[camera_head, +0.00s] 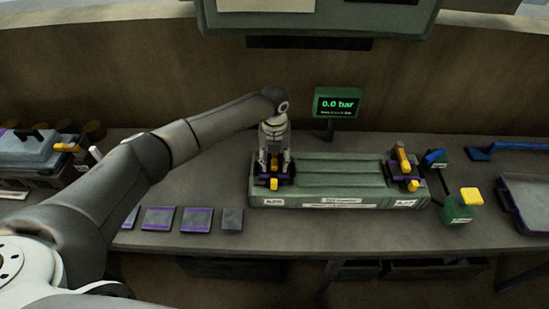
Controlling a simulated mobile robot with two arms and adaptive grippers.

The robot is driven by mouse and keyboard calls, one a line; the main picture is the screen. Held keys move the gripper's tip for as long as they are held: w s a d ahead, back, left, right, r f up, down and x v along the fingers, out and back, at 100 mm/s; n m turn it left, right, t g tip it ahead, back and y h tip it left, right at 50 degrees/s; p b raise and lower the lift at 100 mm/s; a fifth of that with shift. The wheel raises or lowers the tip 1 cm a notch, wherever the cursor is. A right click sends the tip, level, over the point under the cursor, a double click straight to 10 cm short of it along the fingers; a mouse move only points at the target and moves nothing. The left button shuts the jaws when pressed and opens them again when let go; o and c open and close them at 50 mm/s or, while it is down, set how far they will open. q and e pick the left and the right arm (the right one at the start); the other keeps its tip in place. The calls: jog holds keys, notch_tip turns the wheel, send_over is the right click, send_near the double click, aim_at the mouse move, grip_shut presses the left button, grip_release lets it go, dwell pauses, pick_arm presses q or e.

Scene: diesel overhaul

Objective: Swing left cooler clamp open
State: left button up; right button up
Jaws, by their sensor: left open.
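The green cooler block (338,181) lies on the bench, with white labels on its front face. The left cooler clamp (273,183) sits on the block's left end, dark purple with yellow parts. My left gripper (274,166) points down over this clamp, its fingers open on either side of a yellow part. I cannot tell whether the fingers touch it. The gripper hides part of the clamp. The right cooler clamp (403,170) stands on the block's right end, with a yellow handle pointing up. My right gripper is not in view.
A display (338,103) reading 0.0 bar stands behind the block. A green unit with a yellow top (460,206) and a grey tray (526,201) are at right. Several flat dark plates (197,219) lie at front left. A grey-blue case (32,147) stands at far left.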

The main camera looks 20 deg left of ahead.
pick_arm(q)
grip_shut()
